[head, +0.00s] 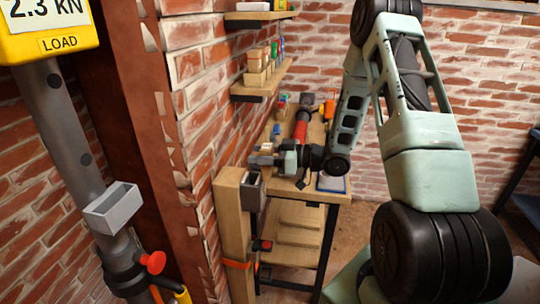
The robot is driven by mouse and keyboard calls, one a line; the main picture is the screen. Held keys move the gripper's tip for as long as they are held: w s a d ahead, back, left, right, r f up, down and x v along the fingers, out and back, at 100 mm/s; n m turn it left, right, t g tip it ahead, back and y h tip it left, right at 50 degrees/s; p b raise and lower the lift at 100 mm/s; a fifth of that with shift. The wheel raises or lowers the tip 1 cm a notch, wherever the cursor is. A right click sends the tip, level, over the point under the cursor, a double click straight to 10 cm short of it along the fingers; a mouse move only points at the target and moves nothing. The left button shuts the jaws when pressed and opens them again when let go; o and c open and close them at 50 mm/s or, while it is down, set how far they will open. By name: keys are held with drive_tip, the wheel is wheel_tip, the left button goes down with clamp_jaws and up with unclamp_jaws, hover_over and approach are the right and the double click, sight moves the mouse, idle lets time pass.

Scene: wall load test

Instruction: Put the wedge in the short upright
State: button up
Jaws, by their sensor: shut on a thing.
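The short upright (233,225) is a pale wooden post at the brick wall's corner, with an orange strap low down. A dark grey open-topped pocket (251,189) is fixed to its right side near the top. My gripper (262,160) points left, just above this pocket and beside the post top. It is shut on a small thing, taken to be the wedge. The wedge's shape is too small and too covered by the fingers to make out. I cannot tell whether it touches the pocket.
A grey steel prop (70,150) with a yellow load display (45,30) stands at left and carries another open grey pocket (114,207). A wooden bench (325,196) with tools is behind my gripper. Wall shelves (262,82) hold small blocks. Floor is clear at centre right.

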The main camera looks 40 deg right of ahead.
drive_tip(key=shift+x, duration=2.4)
drive_tip(key=shift+d+f+b, duration=0.1)
drive_tip(key=shift+f+b, duration=0.05)
drive_tip(key=shift+b, duration=0.15)
drive_tip(key=shift+f+b, duration=0.55)
drive_tip(key=shift+f, duration=0.1)
drive_tip(key=shift+f, duration=0.15)
drive_tip(key=shift+f+b, duration=0.55)
drive_tip(key=shift+b, duration=0.05)
drive_tip(key=shift+f, duration=0.2)
drive_tip(key=shift+f+b, duration=0.5)
drive_tip(key=shift+b, duration=0.05)
drive_tip(key=shift+f, duration=0.1)
